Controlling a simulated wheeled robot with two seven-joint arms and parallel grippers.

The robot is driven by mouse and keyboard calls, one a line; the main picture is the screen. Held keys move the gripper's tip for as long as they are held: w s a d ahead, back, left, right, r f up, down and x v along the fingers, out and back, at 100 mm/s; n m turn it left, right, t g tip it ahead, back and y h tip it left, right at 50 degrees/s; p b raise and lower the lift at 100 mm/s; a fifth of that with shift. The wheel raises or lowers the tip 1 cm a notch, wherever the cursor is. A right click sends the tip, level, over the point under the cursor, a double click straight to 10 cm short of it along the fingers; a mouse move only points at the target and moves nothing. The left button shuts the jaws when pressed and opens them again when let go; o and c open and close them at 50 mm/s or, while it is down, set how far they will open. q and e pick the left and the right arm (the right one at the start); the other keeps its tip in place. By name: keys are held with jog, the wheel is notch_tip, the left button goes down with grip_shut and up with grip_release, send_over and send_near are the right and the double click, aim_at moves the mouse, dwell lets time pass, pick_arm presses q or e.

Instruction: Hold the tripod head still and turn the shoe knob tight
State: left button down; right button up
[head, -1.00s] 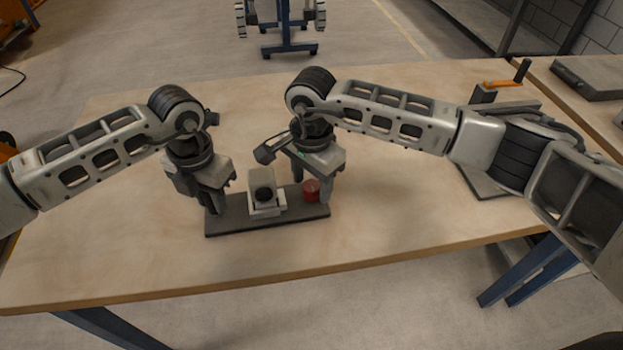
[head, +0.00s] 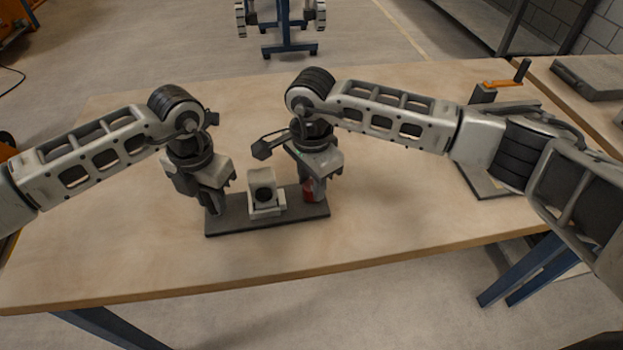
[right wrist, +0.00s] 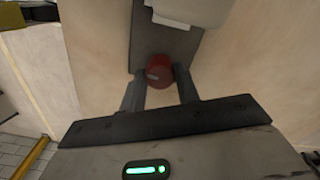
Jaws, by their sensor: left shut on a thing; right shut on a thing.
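The tripod head is a light grey block with a dark round face (head: 264,193), upright on a dark base plate (head: 262,222). The red shoe knob (head: 308,188) is at the plate's right end, partly hidden by my right fingers. It also shows in the right wrist view (right wrist: 159,66), with a light mark on its top. My right gripper (head: 314,194) points down and is shut on the knob, one finger on each side. My left gripper (head: 214,207) points down at the plate's left end and is shut on a part of the tripod head's base there; the fingers hide the grip.
The wooden table (head: 400,210) is clear in front of and behind the plate. A stand with an orange and black crank (head: 505,82) is at the right, behind my right arm. A grey flat case (head: 588,78) lies on the neighbouring table.

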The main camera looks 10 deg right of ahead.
jog(key=m, duration=1)
jog(key=shift+m, duration=0.4)
jog(key=m, duration=0.3)
jog(key=shift+m, duration=0.3)
jog(key=m, duration=0.3)
jog(key=shift+m, duration=0.3)
jog(key=m, duration=0.3)
jog(key=shift+m, duration=0.4)
jog(key=m, duration=0.6)
jog(key=shift+m, duration=0.4)
jog(key=o, duration=1)
